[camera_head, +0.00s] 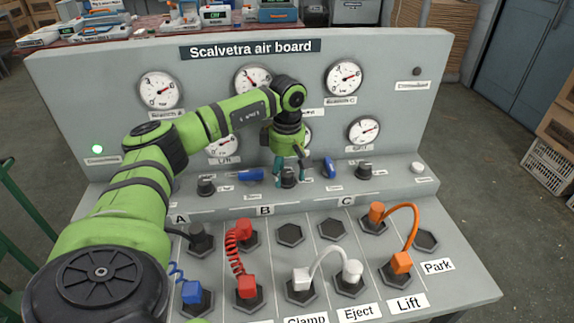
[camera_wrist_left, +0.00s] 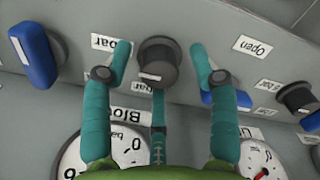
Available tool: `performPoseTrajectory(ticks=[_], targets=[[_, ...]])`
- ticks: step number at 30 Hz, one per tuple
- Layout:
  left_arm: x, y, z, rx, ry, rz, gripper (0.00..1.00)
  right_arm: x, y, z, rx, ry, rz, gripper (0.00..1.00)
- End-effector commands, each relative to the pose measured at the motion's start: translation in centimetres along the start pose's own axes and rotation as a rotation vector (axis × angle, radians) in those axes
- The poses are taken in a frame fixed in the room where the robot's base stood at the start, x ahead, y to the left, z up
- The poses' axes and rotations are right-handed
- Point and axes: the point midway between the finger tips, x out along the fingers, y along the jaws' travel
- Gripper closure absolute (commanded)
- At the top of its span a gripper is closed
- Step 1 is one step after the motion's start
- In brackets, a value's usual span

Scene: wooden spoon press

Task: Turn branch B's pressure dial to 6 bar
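The middle black pressure dial (camera_head: 288,180), above the B label (camera_head: 265,211), sits on the board's sloped strip, mostly hidden by my left gripper (camera_head: 289,171) in the head view. In the left wrist view the dial (camera_wrist_left: 158,72) has a white pointer mark and lies between the teal fingers of my left gripper (camera_wrist_left: 160,55). The fingers are spread with a visible gap on both sides of the dial. The upper middle gauge (camera_head: 252,79) has a red needle; its label is hidden behind my arm. My right gripper is not in view.
Blue valve handles (camera_head: 250,174) (camera_head: 328,168) flank the dial. Other black dials stand left (camera_head: 206,187) and right (camera_head: 364,171). Below are hex sockets with red (camera_head: 238,244), white (camera_head: 327,255) and orange (camera_head: 406,214) hoses. A green lamp (camera_head: 97,149) is lit at left.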

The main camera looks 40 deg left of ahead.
Motion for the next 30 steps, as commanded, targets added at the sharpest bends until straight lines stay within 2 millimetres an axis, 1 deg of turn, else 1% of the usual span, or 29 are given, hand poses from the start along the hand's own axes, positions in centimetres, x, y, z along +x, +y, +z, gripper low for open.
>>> performPoseTrajectory(ticks=[5,8,15,18,21,25,30], targets=[[-0.5,0.1,0.0,-0.002,0.000,0.004,0.40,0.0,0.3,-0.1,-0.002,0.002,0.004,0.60],[-1.8,0.1,0.0,-0.002,0.000,0.006,0.40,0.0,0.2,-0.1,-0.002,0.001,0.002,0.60],[-6.9,0.1,0.0,0.000,-0.001,0.007,0.40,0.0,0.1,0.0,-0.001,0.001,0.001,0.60],[-8.9,0.1,0.0,-0.001,-0.002,0.006,0.40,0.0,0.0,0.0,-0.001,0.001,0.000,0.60],[-10.4,0.1,0.0,0.000,-0.001,0.003,0.40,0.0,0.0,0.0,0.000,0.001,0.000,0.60],[-11.6,0.0,0.0,0.000,-0.001,0.001,0.40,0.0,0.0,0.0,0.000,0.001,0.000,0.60],[-12.1,0.0,0.0,0.000,0.000,0.000,0.40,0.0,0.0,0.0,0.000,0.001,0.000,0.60]])
